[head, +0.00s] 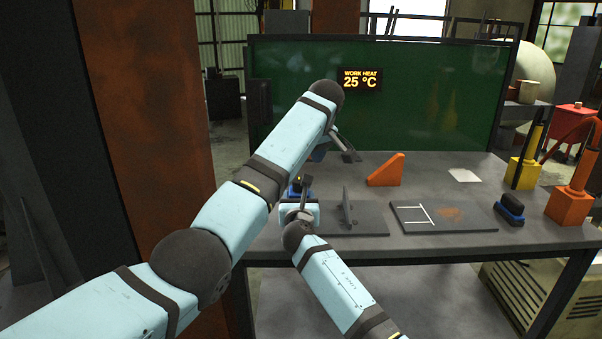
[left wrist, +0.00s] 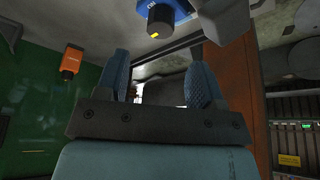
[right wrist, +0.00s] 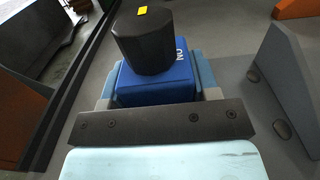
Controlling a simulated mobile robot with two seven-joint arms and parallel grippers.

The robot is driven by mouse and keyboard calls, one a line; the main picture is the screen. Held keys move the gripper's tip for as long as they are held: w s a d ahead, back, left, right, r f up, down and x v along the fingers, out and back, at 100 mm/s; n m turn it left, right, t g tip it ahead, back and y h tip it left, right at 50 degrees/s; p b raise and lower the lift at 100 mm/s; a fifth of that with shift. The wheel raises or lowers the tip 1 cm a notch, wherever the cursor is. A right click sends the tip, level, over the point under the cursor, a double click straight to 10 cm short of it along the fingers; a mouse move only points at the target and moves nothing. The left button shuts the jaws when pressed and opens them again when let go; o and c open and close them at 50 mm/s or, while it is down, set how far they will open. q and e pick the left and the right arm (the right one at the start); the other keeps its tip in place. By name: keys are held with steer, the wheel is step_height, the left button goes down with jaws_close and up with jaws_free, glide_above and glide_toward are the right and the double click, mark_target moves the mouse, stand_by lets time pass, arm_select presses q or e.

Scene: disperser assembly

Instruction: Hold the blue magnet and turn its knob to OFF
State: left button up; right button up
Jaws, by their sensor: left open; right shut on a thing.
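The blue magnet (head: 294,190) stands on the table's left part, with a black knob (right wrist: 143,42) bearing a yellow mark on top. In the right wrist view, the magnet body (right wrist: 155,88) shows an ON label on its right side. My right gripper (head: 299,204) is shut on the body, one finger on each side. My left gripper (head: 338,150) is open and empty, above and to the right of the magnet in the head view. In the left wrist view, its spread fingers (left wrist: 160,55) are apart from the knob (left wrist: 160,20), which shows at the top.
An orange wedge (head: 387,171) stands behind a dark plate with an upright bracket (head: 348,208). A flat plate (head: 470,218) lies to its right. Another blue and black magnet (head: 510,208) and orange and yellow clamps (head: 523,172) stand at the right. A green screen (head: 430,100) rises behind the table.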

arm_select(q)
steer(key=shift+v, duration=2.25)
arm_select(e)
steer(key=o, duration=1.3)
